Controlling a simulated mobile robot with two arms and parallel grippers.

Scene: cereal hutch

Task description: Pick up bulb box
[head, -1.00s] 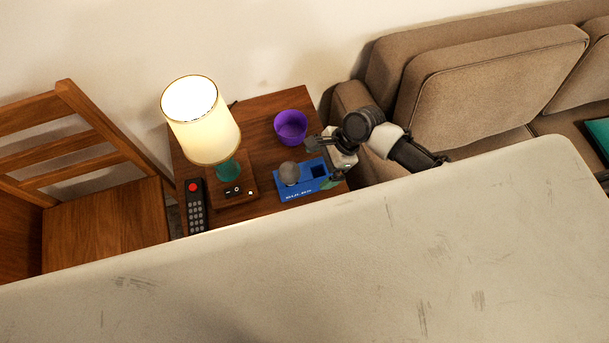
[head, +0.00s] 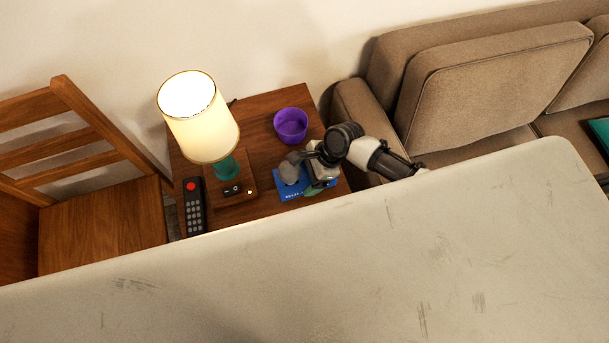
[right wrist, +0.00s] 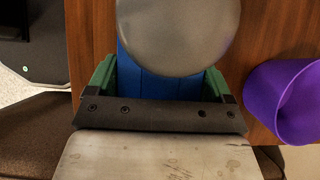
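The blue bulb box (head: 292,194) sits on the wooden side table, partly hidden under my right gripper in the head view. A round grey bulb (head: 289,173) stands at its left end. In the right wrist view the bulb (right wrist: 180,30) is large and close to the camera, and the blue box (right wrist: 160,85) shows between the green fingertips. My right gripper (head: 318,184) is over the right part of the box, its fingers (right wrist: 160,88) spread wide, one at each side. Whether they touch the box is not clear. My left gripper is out of view.
The side table (head: 258,122) also holds a lit lamp (head: 200,120), a black remote (head: 194,207) and a purple bowl (head: 291,125) close behind the gripper. A pale tabletop (head: 330,270) fills the foreground. A sofa (head: 480,90) stands right, a chair (head: 100,220) left.

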